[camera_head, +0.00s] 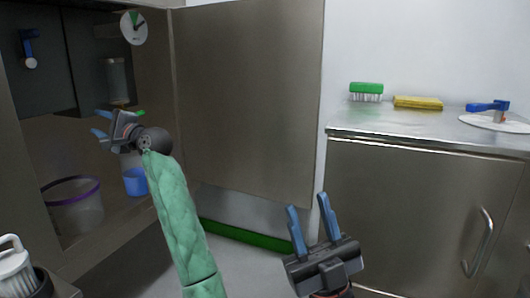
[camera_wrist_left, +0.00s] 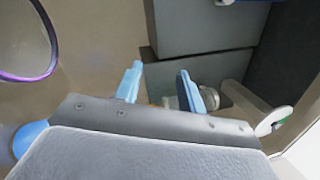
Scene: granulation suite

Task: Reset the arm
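My left gripper (camera_head: 97,124) is at the end of the green-sleeved left arm, inside the open steel cabinet on the left. Its two blue fingers are apart, and they also show apart in the left wrist view (camera_wrist_left: 159,76). I see nothing held between them; grey fittings lie beyond. My right gripper (camera_head: 307,203) is low in the middle of the head view, in front of the open cabinet door (camera_head: 250,100). Its blue fingers point up, apart and empty.
A clear bin with a purple rim (camera_head: 75,205) and a blue cup (camera_head: 135,182) stand in the cabinet below my left gripper. On the right, a steel counter (camera_head: 420,122) holds a green brush (camera_head: 366,90) and a yellow sponge (camera_head: 417,103).

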